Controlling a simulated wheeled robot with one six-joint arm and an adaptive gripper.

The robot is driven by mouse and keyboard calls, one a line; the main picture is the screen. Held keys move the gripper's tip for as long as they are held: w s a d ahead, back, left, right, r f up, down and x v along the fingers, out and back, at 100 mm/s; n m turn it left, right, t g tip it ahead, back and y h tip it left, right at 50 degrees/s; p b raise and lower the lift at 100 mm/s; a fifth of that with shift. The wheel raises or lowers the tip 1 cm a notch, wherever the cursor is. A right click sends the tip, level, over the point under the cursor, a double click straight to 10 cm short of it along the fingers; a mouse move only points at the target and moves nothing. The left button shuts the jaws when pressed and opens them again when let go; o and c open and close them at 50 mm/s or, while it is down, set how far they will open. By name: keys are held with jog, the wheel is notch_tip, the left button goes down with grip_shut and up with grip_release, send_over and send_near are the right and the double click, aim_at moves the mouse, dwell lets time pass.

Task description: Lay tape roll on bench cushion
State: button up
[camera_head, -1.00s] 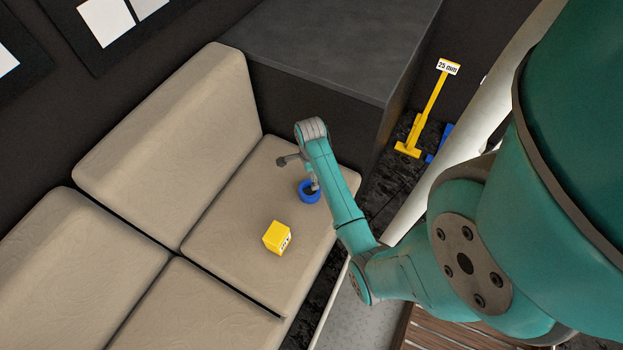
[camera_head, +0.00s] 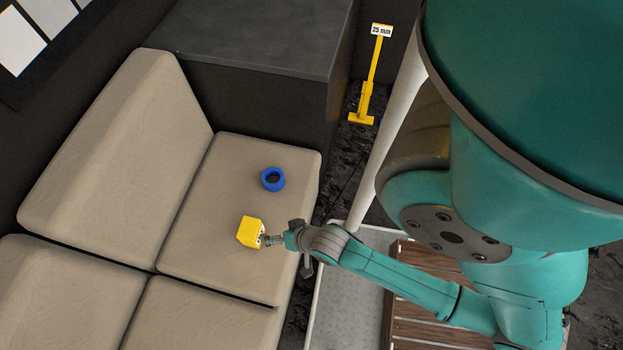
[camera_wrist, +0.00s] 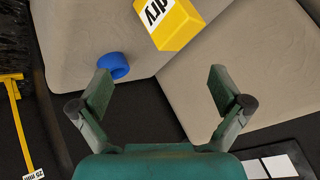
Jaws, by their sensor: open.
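The blue tape roll (camera_head: 273,179) lies flat on the beige bench cushion (camera_head: 232,160), its hole facing up. It also shows in the wrist view (camera_wrist: 113,65), beyond the left finger. My gripper (camera_wrist: 160,92) is open with nothing between its fingers. In the head view my gripper (camera_head: 285,241) is by the cushion's front edge, apart from the roll and close to a yellow block (camera_head: 250,232). In the wrist view the yellow block (camera_wrist: 168,22), marked "dry", is ahead of the fingers.
More beige cushions (camera_head: 60,295) adjoin on the left, with backrests (camera_head: 125,150) behind. A dark cabinet (camera_head: 265,40) stands at the back. A yellow stand marked "25 mm" (camera_head: 368,90) and a white pole (camera_head: 390,130) are to the right. The cushion around the roll is clear.

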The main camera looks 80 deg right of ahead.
jog(key=s+a+r+n+t+y, duration=0.1)
jog(key=s+a+r+n+t, duration=0.1)
jog(key=r, duration=0.6)
jog(key=s+a+r+n+t, duration=0.2)
jog(key=s+r+n, duration=0.3)
jog(key=r, duration=0.3)
jog(key=s+a+r+n+t+y, duration=0.1)
jog(key=s+a+r+n+t, duration=0.1)
jog(key=r, duration=0.5)
jog(key=s+a+n, duration=0.1)
jog(key=n, duration=0.1)
jog(key=shift+s+a+r+n+t+y, duration=0.3)
jog(key=shift+a+r+t, duration=0.05)
jog(key=shift+r+t, duration=0.05)
